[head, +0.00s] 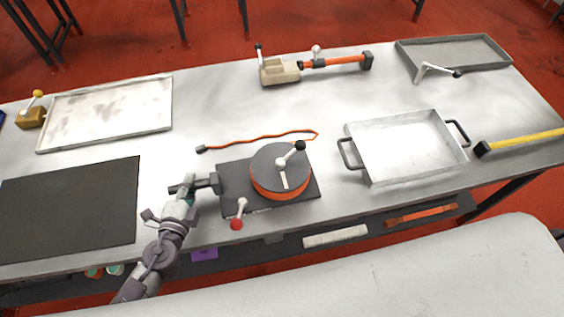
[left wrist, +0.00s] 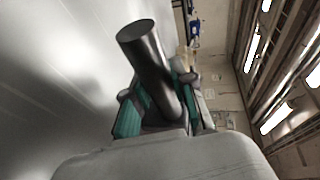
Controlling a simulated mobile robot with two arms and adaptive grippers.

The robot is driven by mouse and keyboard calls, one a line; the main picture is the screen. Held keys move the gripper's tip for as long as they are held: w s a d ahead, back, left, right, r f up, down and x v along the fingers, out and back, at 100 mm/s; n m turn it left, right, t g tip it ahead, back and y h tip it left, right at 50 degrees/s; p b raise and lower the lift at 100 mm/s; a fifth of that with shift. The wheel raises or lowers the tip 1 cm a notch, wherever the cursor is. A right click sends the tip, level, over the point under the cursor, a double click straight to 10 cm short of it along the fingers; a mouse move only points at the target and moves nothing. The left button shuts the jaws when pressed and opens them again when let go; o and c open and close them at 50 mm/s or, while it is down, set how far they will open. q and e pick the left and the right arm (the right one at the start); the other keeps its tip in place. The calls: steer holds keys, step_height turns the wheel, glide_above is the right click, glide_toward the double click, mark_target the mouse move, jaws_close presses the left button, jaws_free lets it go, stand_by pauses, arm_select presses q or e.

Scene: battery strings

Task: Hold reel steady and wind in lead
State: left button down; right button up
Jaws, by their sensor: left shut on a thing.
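The reel (head: 268,189) has an orange drum under a dark round top and sits on a dark base plate (head: 232,178). A pale crank with a black knob (head: 299,146) stands on its top. A red-knobbed lever (head: 237,222) is at the base's front edge. The orange lead (head: 262,138) lies loose on the table behind the reel, with a dark plug (head: 202,149) at its left end. My left gripper (head: 186,192) is shut on the dark handle (head: 207,184) at the base's left side. In the left wrist view, this dark round handle (left wrist: 146,55) sits between the green finger pads. My right gripper is not in view.
A metal tray with two handles (head: 349,136) stands right of the reel. A black mat (head: 70,215) lies at left, with a shallow tray (head: 170,96) behind it. A beige tool with an orange bar (head: 282,72) lies at the back. Bare table surrounds the lead.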

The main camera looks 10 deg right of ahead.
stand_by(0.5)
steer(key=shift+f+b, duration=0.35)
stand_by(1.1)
